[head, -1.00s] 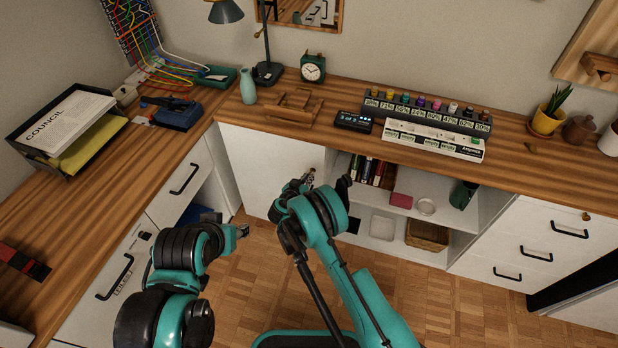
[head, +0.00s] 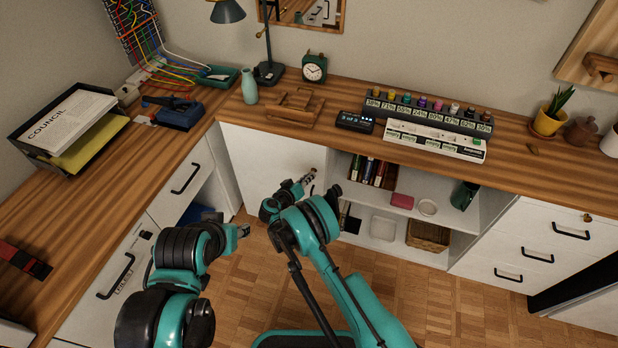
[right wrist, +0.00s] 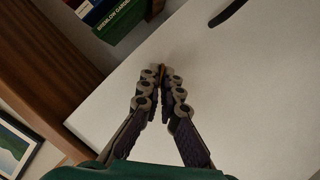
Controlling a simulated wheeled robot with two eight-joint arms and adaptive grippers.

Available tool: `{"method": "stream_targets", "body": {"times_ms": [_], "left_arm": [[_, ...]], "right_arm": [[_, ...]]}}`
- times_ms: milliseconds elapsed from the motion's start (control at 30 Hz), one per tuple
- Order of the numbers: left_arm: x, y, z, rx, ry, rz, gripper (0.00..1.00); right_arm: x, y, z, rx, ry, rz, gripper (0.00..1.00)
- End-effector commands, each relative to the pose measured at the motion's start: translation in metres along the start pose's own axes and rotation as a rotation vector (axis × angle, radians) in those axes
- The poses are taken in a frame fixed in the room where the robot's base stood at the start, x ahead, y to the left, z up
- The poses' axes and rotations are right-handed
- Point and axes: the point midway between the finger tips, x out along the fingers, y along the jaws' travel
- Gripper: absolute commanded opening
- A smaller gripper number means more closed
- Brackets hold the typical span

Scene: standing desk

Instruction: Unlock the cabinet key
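The white cabinet door (head: 262,165) is closed below the desk corner. My right gripper (head: 311,174) is at the upper right part of this door.
The wooden desktop (head: 225,125) overhangs the door.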

Motion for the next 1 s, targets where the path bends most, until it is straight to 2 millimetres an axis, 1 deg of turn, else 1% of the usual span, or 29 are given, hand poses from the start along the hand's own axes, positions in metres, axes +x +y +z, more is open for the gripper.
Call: {"method": "stream_targets", "body": {"times_ms": [200, 300, 567, 667, 767, 867, 1000], "left_arm": [[0.000, 0.000, 0.000, 0.000, 0.000, 0.000, 0.40], [0.000, 0.000, 0.000, 0.000, 0.000, 0.000, 0.40], [0.000, 0.000, 0.000, 0.000, 0.000, 0.000, 0.40], [0.000, 0.000, 0.000, 0.000, 0.000, 0.000, 0.40], [0.000, 0.000, 0.000, 0.000, 0.000, 0.000, 0.40], [0.000, 0.000, 0.000, 0.000, 0.000, 0.000, 0.40], [0.000, 0.000, 0.000, 0.000, 0.000, 0.000, 0.40]], "right_arm": [[0.000, 0.000, -0.001, 0.001, 0.002, -0.001, 0.00], [0.000, 0.000, -0.001, 0.001, 0.002, -0.001, 0.24], [0.000, 0.000, 0.000, 0.001, 0.001, -0.001, 0.24], [-0.004, 0.000, -0.001, 0.001, 0.001, -0.002, 0.24], [-0.016, 0.000, -0.001, 0.001, 0.002, -0.002, 0.24], [-0.036, -0.001, -0.001, -0.001, 0.003, -0.003, 0.24], [-0.068, -0.001, -0.001, 0.000, 0.003, -0.003, 0.24]]}}
